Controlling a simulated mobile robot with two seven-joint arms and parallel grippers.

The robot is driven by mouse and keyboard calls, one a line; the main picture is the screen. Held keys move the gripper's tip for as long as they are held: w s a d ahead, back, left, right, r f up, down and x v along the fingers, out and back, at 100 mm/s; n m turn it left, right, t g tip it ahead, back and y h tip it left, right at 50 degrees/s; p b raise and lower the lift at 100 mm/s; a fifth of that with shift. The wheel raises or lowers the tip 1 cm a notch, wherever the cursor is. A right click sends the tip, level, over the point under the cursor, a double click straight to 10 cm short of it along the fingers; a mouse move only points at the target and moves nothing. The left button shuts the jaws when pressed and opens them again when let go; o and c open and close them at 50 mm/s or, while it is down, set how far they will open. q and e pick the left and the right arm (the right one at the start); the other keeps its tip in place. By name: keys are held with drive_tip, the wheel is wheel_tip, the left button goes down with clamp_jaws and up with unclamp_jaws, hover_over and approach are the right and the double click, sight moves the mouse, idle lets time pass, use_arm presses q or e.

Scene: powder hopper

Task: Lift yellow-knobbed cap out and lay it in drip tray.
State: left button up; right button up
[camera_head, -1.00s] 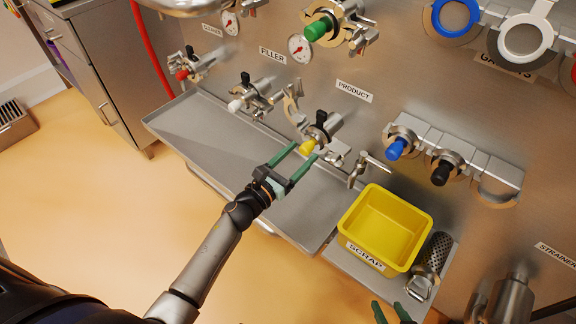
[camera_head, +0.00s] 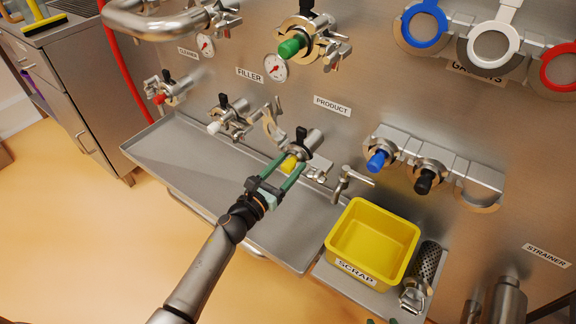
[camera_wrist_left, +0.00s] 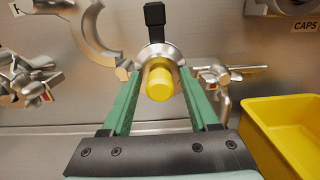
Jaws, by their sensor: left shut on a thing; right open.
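The yellow-knobbed cap (camera_head: 289,164) sits at the port under the PRODUCT label, and its knob also shows in the left wrist view (camera_wrist_left: 160,82). My left gripper (camera_head: 290,167) reaches in from the front and is shut on the cap, with one green finger on each side of the knob. The cap's back and its contact with the port are hidden. The drip tray (camera_head: 190,165) is a long grey metal tray below the ports; its visible surface is bare. My right gripper (camera_head: 381,321) shows only as fingertips at the bottom edge, open.
An opened clamp (camera_head: 273,128) hangs left of the port. A valve handle (camera_head: 350,181) juts out to its right. The yellow SCRAP bin (camera_head: 374,241) and a mesh strainer (camera_head: 426,268) stand right of the tray. White-knobbed (camera_head: 214,127) and red-knobbed (camera_head: 160,99) ports line the wall to the left.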

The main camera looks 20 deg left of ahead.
sight(288, 162)
use_arm(q)
clamp_jaws()
drive_tip(key=shift+r+p, duration=2.15)
drive_tip(key=shift+r, duration=0.45)
drive_tip(key=v, duration=0.9)
